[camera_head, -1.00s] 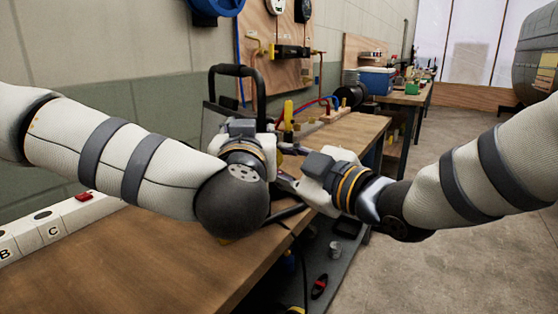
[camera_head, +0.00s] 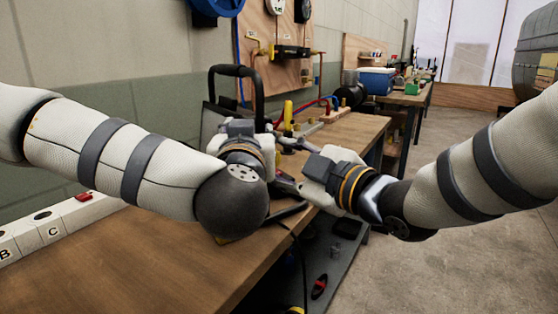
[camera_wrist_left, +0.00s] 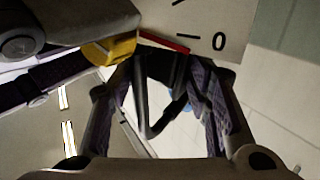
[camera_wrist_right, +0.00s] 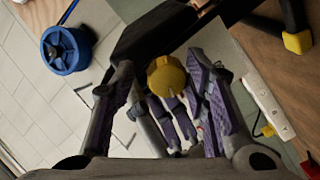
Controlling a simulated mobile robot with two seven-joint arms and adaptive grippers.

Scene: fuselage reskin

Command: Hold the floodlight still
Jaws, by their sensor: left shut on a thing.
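The floodlight stands on the wooden bench, mostly hidden behind my left forearm and hand. Its black tubular handle (camera_head: 238,72) rises above them in the head view. My left gripper (camera_wrist_left: 162,75) is shut on a dark bar of the floodlight in the left wrist view; the exact contact is dim. A yellow knob (camera_wrist_left: 108,48) is beside it. My right gripper (camera_wrist_right: 165,78) has its fingers spread, with the yellow knob (camera_wrist_right: 166,76) between or just beyond their tips. I see no clear contact there. The purple-padded fingers of my left gripper show behind the knob.
The bench top (camera_head: 150,255) is bare at the near side. A white socket strip (camera_head: 55,228) runs along the wall. A yellow upright part (camera_head: 288,112) and red and blue hoses stand beyond the grippers. A lower shelf (camera_head: 325,260) holds small items. Open floor lies right.

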